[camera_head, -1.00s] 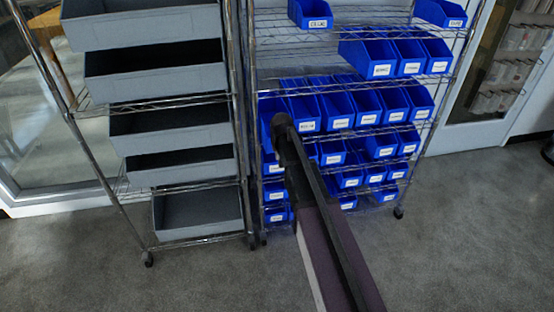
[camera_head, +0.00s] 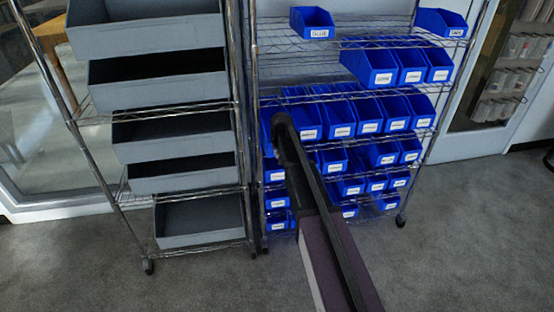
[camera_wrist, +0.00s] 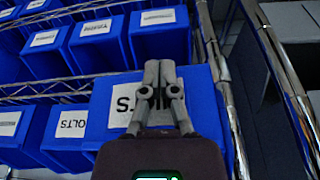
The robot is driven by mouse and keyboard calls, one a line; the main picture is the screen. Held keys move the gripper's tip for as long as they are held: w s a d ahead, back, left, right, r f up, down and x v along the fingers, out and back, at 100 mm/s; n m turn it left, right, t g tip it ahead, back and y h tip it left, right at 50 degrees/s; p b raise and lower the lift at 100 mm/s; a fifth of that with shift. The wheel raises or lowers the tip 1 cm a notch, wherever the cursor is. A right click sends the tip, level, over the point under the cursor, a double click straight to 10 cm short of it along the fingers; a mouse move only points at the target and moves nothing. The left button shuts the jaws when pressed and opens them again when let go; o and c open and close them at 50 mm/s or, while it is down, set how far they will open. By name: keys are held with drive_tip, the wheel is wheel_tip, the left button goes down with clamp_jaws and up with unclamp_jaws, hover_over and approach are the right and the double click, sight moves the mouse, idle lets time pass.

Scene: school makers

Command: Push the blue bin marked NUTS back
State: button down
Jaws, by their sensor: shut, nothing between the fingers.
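The blue bin whose label shows "TS", partly covered by my fingers, fills the middle of the wrist view (camera_wrist: 205,105). It looks larger and nearer than its left neighbour, a blue bin reading "OLTS" (camera_wrist: 68,145), as if it stands further out. In the head view it appears to be the leftmost bin of the middle row (camera_head: 266,112), mostly hidden by my arm. My gripper (camera_wrist: 159,68) is shut and empty, with its fingers in front of the bin's labelled face. I cannot tell whether they touch it. The fingertips are hidden in the head view.
A chrome post (camera_wrist: 225,105) of the wire rack stands close to the bin's right side. More blue bins (camera_head: 397,112) fill the same shelf and those above and below. A rack of grey bins (camera_head: 170,135) stands left. Grey floor (camera_head: 450,240) is open in front.

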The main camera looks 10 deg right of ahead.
drive_tip(key=w, duration=0.4)
drive_tip(key=shift+d, duration=0.15)
drive_tip(key=shift+s, duration=0.1)
drive_tip(key=shift+s, duration=0.15)
drive_tip(key=shift+s, duration=0.5)
drive_tip(key=s+p+v, duration=0.2)
drive_tip(key=p+v, duration=0.7)
drive_tip(key=v, duration=0.1)
drive_tip(key=shift+s+a+p, duration=0.2)
drive_tip(key=shift+s+p, duration=0.1)
drive_tip(key=shift+s, duration=0.05)
drive_tip(key=shift+s, duration=0.1)
